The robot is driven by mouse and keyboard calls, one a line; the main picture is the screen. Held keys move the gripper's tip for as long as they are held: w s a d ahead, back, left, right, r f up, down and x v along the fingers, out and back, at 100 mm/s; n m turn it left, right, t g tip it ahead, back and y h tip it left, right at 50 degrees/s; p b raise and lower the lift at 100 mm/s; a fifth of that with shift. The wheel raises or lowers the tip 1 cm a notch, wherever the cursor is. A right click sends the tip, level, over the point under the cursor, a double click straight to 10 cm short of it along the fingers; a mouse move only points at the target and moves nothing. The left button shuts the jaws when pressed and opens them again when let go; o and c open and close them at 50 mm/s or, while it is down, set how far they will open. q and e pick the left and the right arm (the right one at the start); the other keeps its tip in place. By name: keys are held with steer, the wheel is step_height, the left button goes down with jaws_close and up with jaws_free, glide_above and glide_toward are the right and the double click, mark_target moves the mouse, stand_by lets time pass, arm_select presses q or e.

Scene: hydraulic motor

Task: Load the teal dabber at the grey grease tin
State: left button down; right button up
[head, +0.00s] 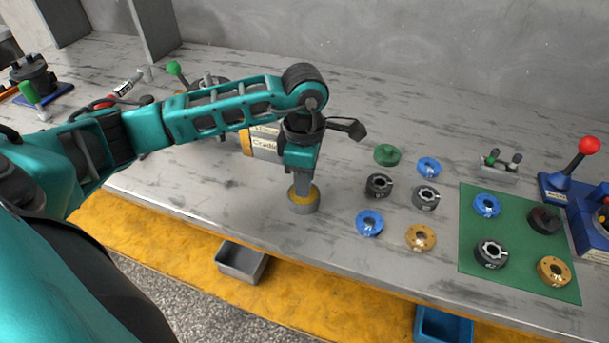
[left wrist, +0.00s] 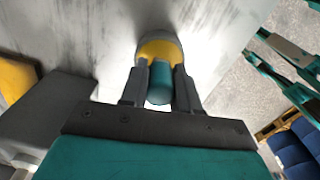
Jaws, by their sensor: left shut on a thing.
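The grey grease tin (head: 304,208) stands on the bench, with yellow grease in its open top. It also shows in the left wrist view (left wrist: 172,43), just beyond the fingertips. My left gripper (head: 303,186) points down at the tin. In the left wrist view its two fingers (left wrist: 161,85) are shut on the teal dabber (left wrist: 160,84). The dabber's far end is over or in the yellow grease; its tip is hidden, so I cannot tell how deep it is. In the head view the fingers hide most of the dabber. My right gripper does not show.
Several blue, black, gold and green rings (head: 421,237) lie right of the tin. A green mat (head: 518,247) holds more parts, beside a blue fixture with a red-knobbed lever (head: 575,165). A labelled yellow-and-grey box (head: 262,147) stands behind my gripper. A grey bin (head: 240,262) sits below the front edge.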

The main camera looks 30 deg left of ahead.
arm_select(q)
steer(key=shift+f+b, duration=0.65)
stand_by(1.8)
steer(key=shift+r+p, duration=2.3)
steer(key=shift+r, duration=1.35)
steer(key=d+r+m, duration=0.2)
steer(key=d+m, duration=0.1)
steer(key=m, duration=0.8)
steer(key=d+r+m, duration=0.3)
steer(key=d+m, duration=0.1)
steer(key=m, duration=0.7)
steer(key=shift+s+r, duration=0.15)
steer(key=shift+s, duration=0.15)
